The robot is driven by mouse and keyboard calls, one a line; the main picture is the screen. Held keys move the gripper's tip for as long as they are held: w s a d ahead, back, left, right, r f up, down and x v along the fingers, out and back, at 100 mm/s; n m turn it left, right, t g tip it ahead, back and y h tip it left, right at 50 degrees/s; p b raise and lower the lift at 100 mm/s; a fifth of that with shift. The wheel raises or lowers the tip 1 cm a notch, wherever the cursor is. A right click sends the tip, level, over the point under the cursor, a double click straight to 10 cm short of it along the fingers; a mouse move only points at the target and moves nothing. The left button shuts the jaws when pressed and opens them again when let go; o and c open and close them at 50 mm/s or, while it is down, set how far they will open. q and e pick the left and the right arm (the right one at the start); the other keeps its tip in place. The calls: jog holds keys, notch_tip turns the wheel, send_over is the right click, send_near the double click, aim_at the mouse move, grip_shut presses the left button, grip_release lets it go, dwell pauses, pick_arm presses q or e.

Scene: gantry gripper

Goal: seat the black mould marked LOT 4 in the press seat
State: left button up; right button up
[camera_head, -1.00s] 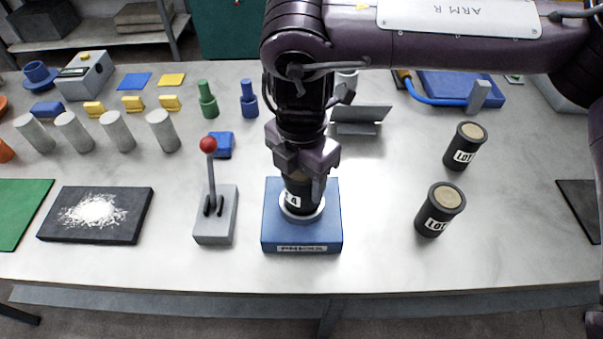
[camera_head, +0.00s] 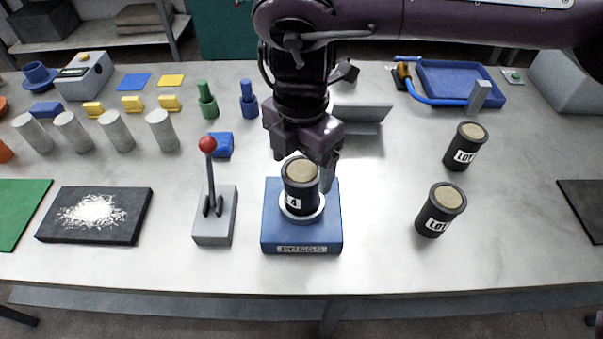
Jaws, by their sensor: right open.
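The black mould (camera_head: 302,196) with a white label ending in 4 stands upright in the white ring seat (camera_head: 288,213) of the blue press base (camera_head: 302,235). Its tan top shows and the rest of the label is turned out of sight. My right gripper (camera_head: 305,168) is open just above and behind the mould, with its fingers beside the mould's upper part. Whether a finger touches it I cannot tell. Two other black moulds with LOT labels, one farther back (camera_head: 465,147) and one nearer (camera_head: 440,210), stand on the right. My left gripper is not in view.
A grey lever box (camera_head: 214,215) with a red knob stands left of the press. A dark slab (camera_head: 60,228) with white powder lies farther left. Grey cylinders (camera_head: 118,132) stand at the left. A blue tray (camera_head: 455,75) with a hose lies at the back right.

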jog(key=shift+r, duration=1.85)
